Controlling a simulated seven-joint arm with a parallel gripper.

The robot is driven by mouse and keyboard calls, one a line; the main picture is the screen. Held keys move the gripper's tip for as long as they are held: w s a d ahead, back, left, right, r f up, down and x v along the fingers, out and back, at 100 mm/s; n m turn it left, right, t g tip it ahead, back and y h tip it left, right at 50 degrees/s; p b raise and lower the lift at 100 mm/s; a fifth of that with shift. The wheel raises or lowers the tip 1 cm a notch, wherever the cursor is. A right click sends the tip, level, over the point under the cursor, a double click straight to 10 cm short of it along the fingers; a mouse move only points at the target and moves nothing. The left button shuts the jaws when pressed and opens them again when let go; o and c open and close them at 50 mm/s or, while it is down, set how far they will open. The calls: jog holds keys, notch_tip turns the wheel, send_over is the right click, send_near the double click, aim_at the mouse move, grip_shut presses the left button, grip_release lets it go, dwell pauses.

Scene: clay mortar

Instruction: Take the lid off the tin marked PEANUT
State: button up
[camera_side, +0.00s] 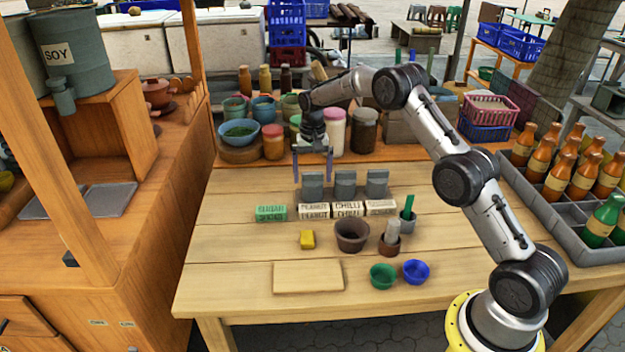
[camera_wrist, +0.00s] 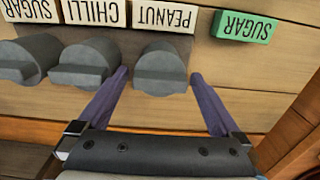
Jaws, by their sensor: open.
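The tin marked PEANUT (camera_wrist: 162,60) is a dark grey round tin behind a cream PEANUT label block (camera_wrist: 164,15). In the side view this tin (camera_side: 313,187) is the leftmost of three alike. Its grey lid (camera_wrist: 160,80) has a raised ridge across the top and sits on the tin. My gripper (camera_wrist: 158,73) is open, with one purple finger on each side of the lid. In the side view my gripper (camera_side: 312,170) points down over the tin. I cannot tell whether the fingers touch it.
The CHILLI tin (camera_side: 345,184) and the SUGAR tin (camera_side: 377,184) stand close to the right in the side view. A green SUGAR block (camera_side: 271,213) lies left of the labels. Jars stand behind.

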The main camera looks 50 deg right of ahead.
jog(key=c, duration=1.2)
jog(key=shift+o, duration=0.2)
jog(key=shift+r, duration=0.1)
